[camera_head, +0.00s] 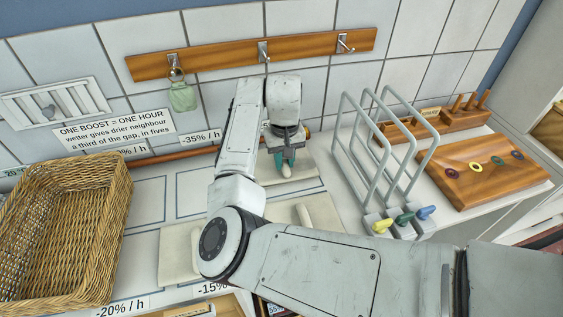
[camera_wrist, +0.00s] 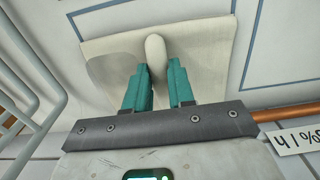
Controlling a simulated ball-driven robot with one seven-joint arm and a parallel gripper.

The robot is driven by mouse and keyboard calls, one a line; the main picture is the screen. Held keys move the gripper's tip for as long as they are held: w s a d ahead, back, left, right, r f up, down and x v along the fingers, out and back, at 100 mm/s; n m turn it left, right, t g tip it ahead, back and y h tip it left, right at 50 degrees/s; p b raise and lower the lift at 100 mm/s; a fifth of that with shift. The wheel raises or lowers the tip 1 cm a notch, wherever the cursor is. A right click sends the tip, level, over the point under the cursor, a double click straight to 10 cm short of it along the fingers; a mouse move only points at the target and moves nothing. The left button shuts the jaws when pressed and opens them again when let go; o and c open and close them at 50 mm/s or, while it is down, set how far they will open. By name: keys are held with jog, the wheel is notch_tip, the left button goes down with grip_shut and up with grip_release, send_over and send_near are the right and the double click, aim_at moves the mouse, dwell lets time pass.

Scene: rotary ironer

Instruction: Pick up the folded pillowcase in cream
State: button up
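A flat, folded cream cloth (camera_head: 303,178) lies on the white worktop below the hook rail, with a rounded, pale upright grip on it. It also shows in the wrist view (camera_wrist: 105,62), where the grip (camera_wrist: 155,52) stands near the cloth's middle. My gripper (camera_head: 284,162) points down over this cloth. In the wrist view its teal fingers (camera_wrist: 160,70) are apart, with the grip at the gap between their tips. I cannot tell whether they touch it. Another pale folded cloth (camera_head: 318,208) lies nearer, partly hidden by my arm, and one more (camera_head: 178,250) lies left of my elbow.
A wicker basket (camera_head: 110,225) stands at the left. A grey wire rack (camera_head: 385,150) with coloured knobs stands right of my gripper, close by. A wooden board with coloured rings (camera_head: 485,172) is further right. A copper pipe (camera_head: 180,154) runs along the back.

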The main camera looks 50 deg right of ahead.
aim_at(284, 163)
grip_shut()
jog(key=shift+r, duration=0.1)
notch_tip(284, 163, up, 10)
jog(key=b, duration=0.1)
dwell(0.4)
